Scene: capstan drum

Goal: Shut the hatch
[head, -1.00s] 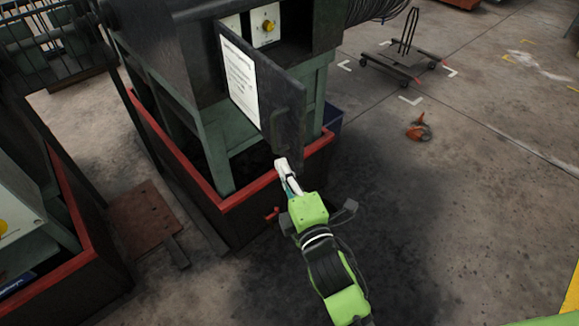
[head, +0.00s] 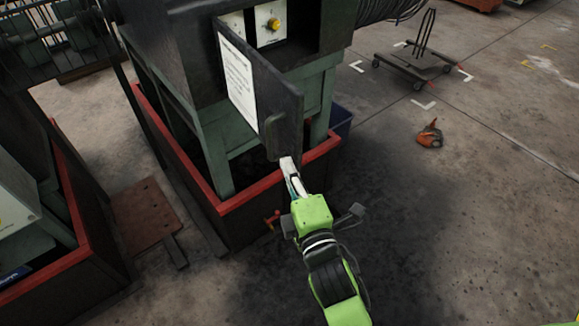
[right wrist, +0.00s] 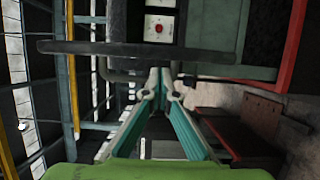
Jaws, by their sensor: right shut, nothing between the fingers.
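The hatch (head: 262,88) is a dark door panel with a white printed sheet and a bar handle (head: 273,138). It stands open, swung out from the dark machine housing on a green frame. My right gripper (head: 287,165) is shut and empty, its tip at the lower part of the hatch close below the handle. Whether it touches the panel I cannot tell. In the right wrist view the shut fingers (right wrist: 160,82) point toward the hatch, seen edge-on (right wrist: 150,52), with the handle (right wrist: 120,76) behind the tips. My left gripper is out of view.
The open compartment shows a panel with a yellow knob (head: 274,24). A red-rimmed tray (head: 222,206) surrounds the machine's legs. A wheeled trolley (head: 415,68) and an orange object (head: 430,134) are on the floor to the right, where there is free room.

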